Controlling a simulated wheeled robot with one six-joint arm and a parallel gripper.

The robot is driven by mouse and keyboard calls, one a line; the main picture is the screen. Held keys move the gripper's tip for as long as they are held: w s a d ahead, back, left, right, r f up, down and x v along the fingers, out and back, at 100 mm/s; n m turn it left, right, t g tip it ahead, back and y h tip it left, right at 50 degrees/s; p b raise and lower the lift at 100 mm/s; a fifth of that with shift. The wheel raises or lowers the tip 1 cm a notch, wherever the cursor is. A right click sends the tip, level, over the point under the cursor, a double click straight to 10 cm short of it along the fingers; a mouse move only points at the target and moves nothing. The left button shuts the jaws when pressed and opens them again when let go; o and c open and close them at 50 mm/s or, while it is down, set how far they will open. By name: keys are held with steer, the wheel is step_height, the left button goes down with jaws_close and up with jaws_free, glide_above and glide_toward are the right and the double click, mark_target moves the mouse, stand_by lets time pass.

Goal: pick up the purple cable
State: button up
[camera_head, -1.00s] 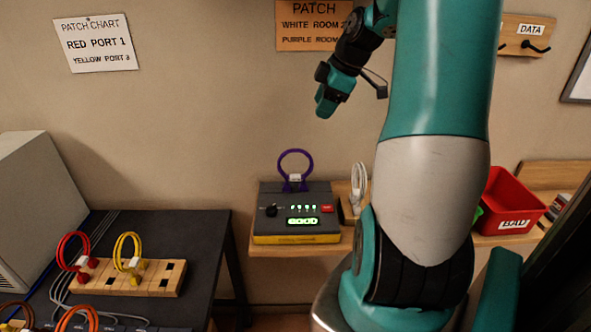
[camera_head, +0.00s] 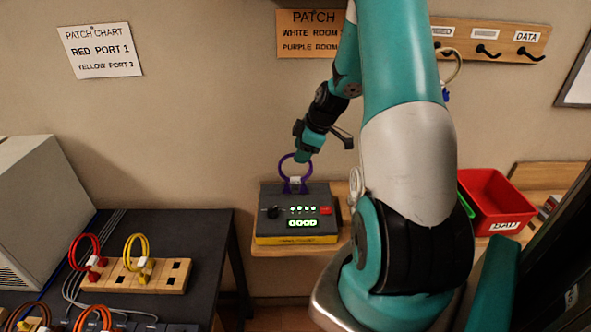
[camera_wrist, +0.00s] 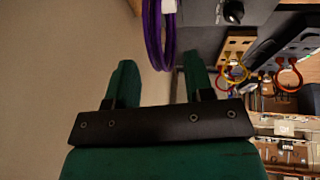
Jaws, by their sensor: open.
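The purple cable (camera_head: 283,166) is a loop standing upright on top of a dark tester box (camera_head: 270,226) on the wooden shelf, with a pale tag or tie on it. My gripper (camera_head: 303,156) is just above the loop, overlapping its top right in the head view. In the wrist view the purple cable (camera_wrist: 154,35) hangs at the top, between the lines of the two green fingers and beyond their tips. My gripper (camera_wrist: 158,72) is open with nothing between its fingers.
The box has a knob, green lights and a red button. A red bin (camera_head: 497,200) stands to the right. A wooden block (camera_head: 150,278) with red and yellow cables is on the dark table (camera_head: 205,235) at left. Hooks (camera_head: 487,50) are on the wall.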

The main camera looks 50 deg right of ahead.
steer(key=shift+p+x, duration=0.4)
steer(key=shift+x, duration=1.05)
steer(key=shift+w, duration=0.1)
jaws_close()
steer(key=shift+r, duration=0.1)
